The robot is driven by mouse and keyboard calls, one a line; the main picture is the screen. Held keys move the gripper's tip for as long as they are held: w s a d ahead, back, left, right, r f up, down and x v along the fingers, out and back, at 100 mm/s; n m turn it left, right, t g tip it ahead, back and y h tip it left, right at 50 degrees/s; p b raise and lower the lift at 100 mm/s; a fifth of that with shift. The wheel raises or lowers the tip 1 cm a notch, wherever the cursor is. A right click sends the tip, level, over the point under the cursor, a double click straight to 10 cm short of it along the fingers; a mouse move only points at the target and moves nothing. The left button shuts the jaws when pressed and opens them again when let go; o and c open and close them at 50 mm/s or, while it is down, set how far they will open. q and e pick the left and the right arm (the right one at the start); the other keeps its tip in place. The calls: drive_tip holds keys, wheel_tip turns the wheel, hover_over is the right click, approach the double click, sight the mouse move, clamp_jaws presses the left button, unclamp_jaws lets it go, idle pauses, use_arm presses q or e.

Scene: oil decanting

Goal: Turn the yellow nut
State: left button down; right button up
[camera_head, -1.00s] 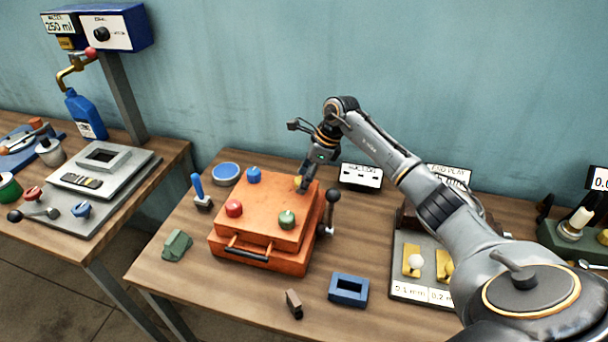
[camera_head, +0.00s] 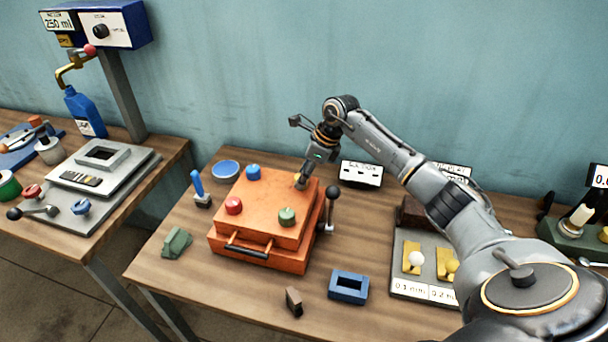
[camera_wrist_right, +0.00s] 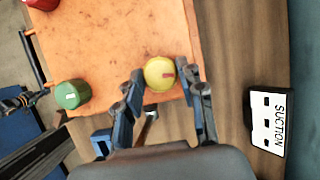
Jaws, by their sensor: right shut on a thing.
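The yellow nut (camera_wrist_right: 159,74) sits near a corner of the orange box's top. It has a small reddish mark on its top in the right wrist view. My right gripper (camera_wrist_right: 161,84) is shut on the yellow nut, with one dark finger on each side of it. In the head view my right gripper (camera_head: 300,182) comes down from above onto the box's back right corner and hides most of the nut. The orange box (camera_head: 262,207) also carries a red nut (camera_head: 234,205), a blue nut (camera_head: 253,172) and a green nut (camera_head: 287,216). My left gripper is not in view.
A black-knobbed lever (camera_head: 332,193) stands at the box's right side. A suction sign (camera_head: 361,174) stands behind it to the right. A blue frame block (camera_head: 348,287) and a small brown block (camera_head: 294,301) lie in front. A green block (camera_head: 176,243) lies at the left.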

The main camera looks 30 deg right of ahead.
drive_tip(key=m+h, duration=0.1)
drive_tip(key=m, duration=0.1)
drive_tip(key=m+t+h+b, duration=0.1)
drive_tip(key=m, duration=0.2)
drive_tip(key=shift+a, duration=0.15)
drive_tip(key=m+h+b, duration=0.1)
drive_tip(key=m, duration=0.2)
drive_tip(key=m+h+b, duration=0.1)
drive_tip(key=m+b, duration=0.1)
drive_tip(key=m, duration=0.1)
drive_tip(key=shift+a+f, duration=0.1)
drive_tip(key=shift+a, duration=0.1)
drive_tip(key=m+h+b, duration=0.1)
drive_tip(key=m, duration=0.2)
drive_tip(key=m+g+h+b, duration=0.1)
drive_tip(key=m+b, duration=0.1)
drive_tip(key=m, duration=0.1)
drive_tip(key=shift+a, duration=0.15)
drive_tip(key=m+b, duration=0.1)
drive_tip(key=m, duration=0.1)
drive_tip(key=m+g+h, duration=0.1)
drive_tip(key=m, duration=0.2)
drive_tip(key=shift+w+g+b, duration=0.15)
drive_tip(key=shift+g+b, duration=0.15)
drive_tip(key=shift+b, duration=0.05)
drive_tip(key=o, duration=1.2)
